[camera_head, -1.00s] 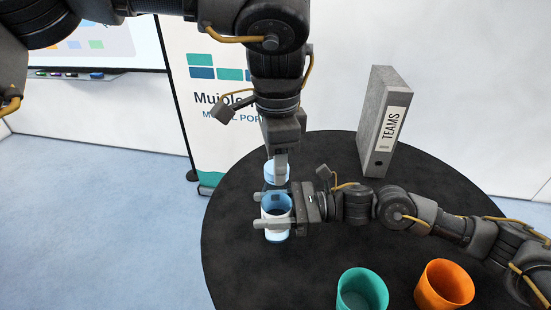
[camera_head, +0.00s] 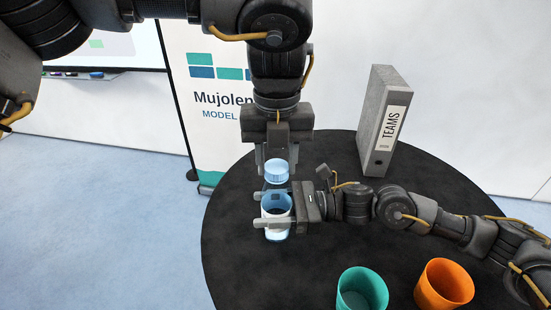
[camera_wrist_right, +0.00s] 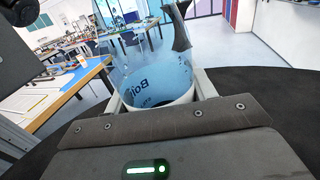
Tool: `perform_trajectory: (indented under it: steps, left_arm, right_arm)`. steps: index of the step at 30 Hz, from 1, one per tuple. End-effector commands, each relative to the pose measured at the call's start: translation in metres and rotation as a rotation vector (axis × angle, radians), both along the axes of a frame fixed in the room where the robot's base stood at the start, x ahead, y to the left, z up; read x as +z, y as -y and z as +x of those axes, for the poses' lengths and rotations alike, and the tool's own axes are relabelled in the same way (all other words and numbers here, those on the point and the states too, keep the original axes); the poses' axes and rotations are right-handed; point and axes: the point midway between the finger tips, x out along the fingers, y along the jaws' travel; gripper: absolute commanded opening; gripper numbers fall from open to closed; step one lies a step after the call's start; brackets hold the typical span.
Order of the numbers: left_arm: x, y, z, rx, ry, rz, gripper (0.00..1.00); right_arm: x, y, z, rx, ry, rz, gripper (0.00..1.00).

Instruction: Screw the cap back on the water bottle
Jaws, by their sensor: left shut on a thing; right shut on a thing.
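The light-blue cap (camera_head: 276,173) is between the fingers of my left gripper (camera_head: 277,166), which points down and is shut on it. The water bottle (camera_head: 276,212) stands upright below the cap on the black table. My right gripper (camera_head: 262,208) comes in from the right and is shut around its labelled middle. The bottle's blue-and-white label band (camera_wrist_right: 160,88) also shows between the fingers in the right wrist view. The clear bottle neck is hard to make out, so I cannot tell whether the cap touches it.
A teal cup (camera_head: 362,290) and an orange cup (camera_head: 444,285) stand at the table's front, below my right arm. A grey binder (camera_head: 385,122) stands upright at the back right. The round black table (camera_head: 235,250) is bare on the left.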

Motion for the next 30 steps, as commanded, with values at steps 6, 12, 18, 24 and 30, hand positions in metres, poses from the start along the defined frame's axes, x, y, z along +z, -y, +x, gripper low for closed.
perform_trajectory:
  steps: [6,12,18,24,30]
  left_arm:
    - [-0.0002,-0.0005,0.0011,-0.553,0.003,0.001,0.12]
    - [-0.0005,-0.0005,0.0013,-1.048,0.002,0.003,0.12]
    - [-0.0007,-0.0002,0.0012,-1.245,0.002,0.002,0.12]
    - [-0.0007,0.0,0.0011,-1.244,0.002,0.002,0.56]
    - [-0.0008,0.0002,0.0007,-1.244,0.001,0.001,0.61]
  right_arm:
    - [-0.0003,0.0,-0.0007,0.002,0.001,0.0,0.0]
    - [-0.0002,0.0,-0.0009,0.003,0.001,0.0,0.0]
    - [-0.0002,-0.0001,-0.0012,0.003,0.002,0.0,0.0]
    - [-0.0003,-0.0001,-0.0011,0.003,0.001,0.0,0.0]
    - [-0.0004,-0.0002,-0.0007,0.002,0.0,0.0,0.0]
